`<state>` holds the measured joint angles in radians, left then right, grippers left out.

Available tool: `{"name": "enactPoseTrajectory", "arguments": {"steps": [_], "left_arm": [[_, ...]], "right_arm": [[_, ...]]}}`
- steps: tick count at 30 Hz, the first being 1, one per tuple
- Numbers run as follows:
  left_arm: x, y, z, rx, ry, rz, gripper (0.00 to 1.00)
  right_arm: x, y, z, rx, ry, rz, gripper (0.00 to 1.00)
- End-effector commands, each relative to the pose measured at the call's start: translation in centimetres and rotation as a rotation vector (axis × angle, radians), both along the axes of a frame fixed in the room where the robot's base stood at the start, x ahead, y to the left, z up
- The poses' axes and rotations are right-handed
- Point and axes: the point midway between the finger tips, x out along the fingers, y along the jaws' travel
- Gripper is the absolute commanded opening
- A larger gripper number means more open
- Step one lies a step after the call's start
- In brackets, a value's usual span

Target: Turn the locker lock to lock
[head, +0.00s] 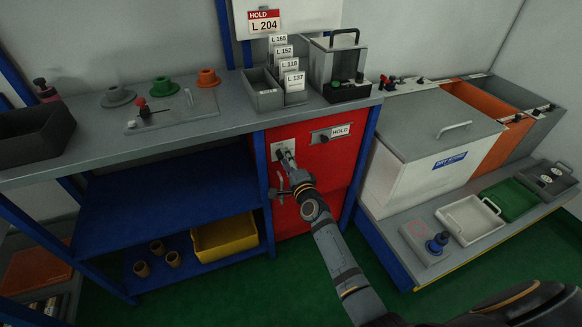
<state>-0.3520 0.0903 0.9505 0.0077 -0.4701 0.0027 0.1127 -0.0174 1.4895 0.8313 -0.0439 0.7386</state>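The red locker (312,205) stands under the bench, between blue posts. A pale lock plate (278,147) is at the upper left of its front. My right gripper (287,158) reaches up to this plate, with its fingertips at the lock. The fingers cover most of the lock, so its turn position is hidden. I cannot tell whether the fingers are closed on it. A grey strip with a dark knob and a HOLD label (341,131) is at the upper right of the front. My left gripper is not in view.
Above the locker, the bench top (215,124) holds a grey card box (264,94) and a clear-sided case (338,65). A blue shelf (165,205) with a yellow bin (225,239) is to the left. A white lidded bin (425,165) stands to the right.

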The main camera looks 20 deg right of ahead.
Motion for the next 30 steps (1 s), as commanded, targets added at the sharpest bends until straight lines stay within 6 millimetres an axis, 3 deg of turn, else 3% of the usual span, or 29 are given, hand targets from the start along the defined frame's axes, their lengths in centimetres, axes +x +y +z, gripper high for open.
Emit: {"name": "enactPoseTrajectory", "arguments": {"steps": [9,15,30], "left_arm": [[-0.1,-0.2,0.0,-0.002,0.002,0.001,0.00],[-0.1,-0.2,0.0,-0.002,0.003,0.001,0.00],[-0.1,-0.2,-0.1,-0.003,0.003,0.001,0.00]], "right_arm": [[-7.1,-0.2,-0.2,0.000,0.004,0.000,0.35],[-10.4,-0.4,0.0,0.000,0.000,-0.001,0.35],[-11.2,-0.4,0.1,-0.001,-0.001,-0.001,0.35]]}}
